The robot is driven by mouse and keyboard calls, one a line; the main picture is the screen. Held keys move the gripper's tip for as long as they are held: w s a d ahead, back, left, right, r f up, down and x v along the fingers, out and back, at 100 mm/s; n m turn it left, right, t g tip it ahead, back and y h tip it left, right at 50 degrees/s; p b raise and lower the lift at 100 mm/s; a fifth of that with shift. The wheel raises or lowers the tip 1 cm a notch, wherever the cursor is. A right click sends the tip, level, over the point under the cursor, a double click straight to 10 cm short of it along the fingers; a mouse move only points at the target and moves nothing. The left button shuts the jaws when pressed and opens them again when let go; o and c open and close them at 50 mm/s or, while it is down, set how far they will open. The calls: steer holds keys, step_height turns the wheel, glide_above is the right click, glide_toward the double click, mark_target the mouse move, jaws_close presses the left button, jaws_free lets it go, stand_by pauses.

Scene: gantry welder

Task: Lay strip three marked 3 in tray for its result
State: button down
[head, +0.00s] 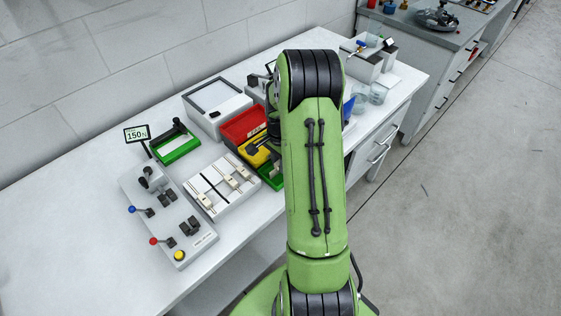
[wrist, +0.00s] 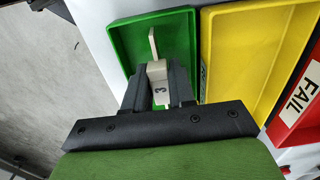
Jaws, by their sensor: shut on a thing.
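My gripper (wrist: 159,92) is shut on a pale strip marked 3 (wrist: 153,45), whose number faces the wrist camera between the fingers. The strip's far end is over the inside of the green tray (wrist: 117,38) in the wrist view; I cannot tell whether it touches the floor. The yellow tray (wrist: 240,15) stands right of the green one. The red tray (wrist: 312,92) beyond it carries a FAIL label. In the head view the green tray (head: 273,180), yellow tray (head: 252,160) and red tray (head: 240,127) stand in a row, partly behind my arm, which hides the held strip.
A white rack (head: 205,198) with several pale strips lies left of the trays. A lidded grey box (head: 215,105) stands behind. The bench's near left is clear.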

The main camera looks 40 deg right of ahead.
steer(key=shift+f, duration=0.25)
steer(key=c, duration=0.9)
jaws_free()
steer(key=shift+c, duration=0.2)
steer(key=shift+r, duration=0.15)
step_height(320, 180, up, 13)
steer(key=p, duration=0.3)
steer(key=s+a+r+n+t+h, duration=0.15)
steer(key=s+a+r+n, duration=0.25)
steer(key=a+r+n, duration=0.5)
steer(key=s+a+r+n+t+y, duration=0.1)
steer(key=s+a+r+n+t, duration=0.3)
steer(key=s+a+n, duration=0.4)
steer(key=s+a, duration=0.5)
steer(key=a, duration=0.1)
steer(key=shift+n, duration=0.3)
